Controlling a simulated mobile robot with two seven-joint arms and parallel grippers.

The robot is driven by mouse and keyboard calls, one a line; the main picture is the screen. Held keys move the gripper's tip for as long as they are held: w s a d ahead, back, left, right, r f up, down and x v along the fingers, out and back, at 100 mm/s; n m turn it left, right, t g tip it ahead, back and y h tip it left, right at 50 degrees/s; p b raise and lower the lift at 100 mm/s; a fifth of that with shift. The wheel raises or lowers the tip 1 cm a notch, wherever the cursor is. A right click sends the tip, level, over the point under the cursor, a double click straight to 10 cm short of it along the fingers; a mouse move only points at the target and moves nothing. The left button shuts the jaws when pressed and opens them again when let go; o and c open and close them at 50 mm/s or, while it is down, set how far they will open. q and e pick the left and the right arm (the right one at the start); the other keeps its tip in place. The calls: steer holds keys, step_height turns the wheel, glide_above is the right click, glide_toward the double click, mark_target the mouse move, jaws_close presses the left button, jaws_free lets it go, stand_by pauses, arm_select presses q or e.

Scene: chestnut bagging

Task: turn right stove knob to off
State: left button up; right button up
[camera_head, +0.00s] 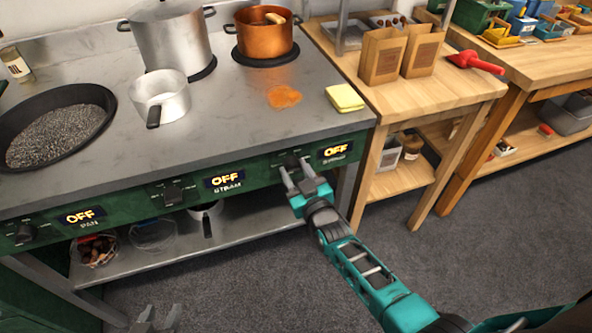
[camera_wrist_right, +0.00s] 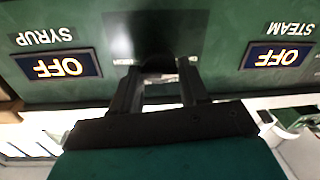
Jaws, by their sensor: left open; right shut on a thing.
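The right stove knob (camera_head: 293,158) is a dark knob on the green front panel, left of the syrup display (camera_head: 335,151), which reads OFF. My right gripper (camera_head: 297,174) is shut on this knob, its fingers on either side of it. In the right wrist view, the picture is upside down; the knob (camera_wrist_right: 159,66) is a dark shape between the fingers of my right gripper (camera_wrist_right: 160,88), and the syrup display (camera_wrist_right: 59,66) shows OFF. My left gripper (camera_head: 158,318) is open and empty at the bottom edge, away from the stove front.
The steam knob (camera_head: 173,193) and pan knob (camera_head: 25,232) sit further left; their displays also read OFF. A copper pot (camera_head: 265,35), steel pot (camera_head: 170,45), saucepan (camera_head: 165,97) and black pan (camera_head: 95,96) stand on top. A wooden table (camera_head: 430,94) stands right.

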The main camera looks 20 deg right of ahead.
steer(key=shift+d+f, duration=0.1)
steer(key=shift+f, duration=0.05)
stand_by(0.4)
steer(key=o, duration=1)
steer(key=s, duration=0.4)
steer(key=s+d+p, duration=0.1)
steer(key=s, duration=0.8)
steer(key=shift+d+p, duration=0.15)
steer(key=shift+p, duration=0.25)
steer(key=s+g, duration=0.2)
steer(key=s, duration=0.1)
steer(key=s+g, duration=0.2)
steer(key=s, duration=0.2)
steer(key=s+f+g, duration=0.1)
steer(key=s+g, duration=0.2)
steer(key=shift+s+m, duration=0.3)
steer(key=shift+s, duration=0.05)
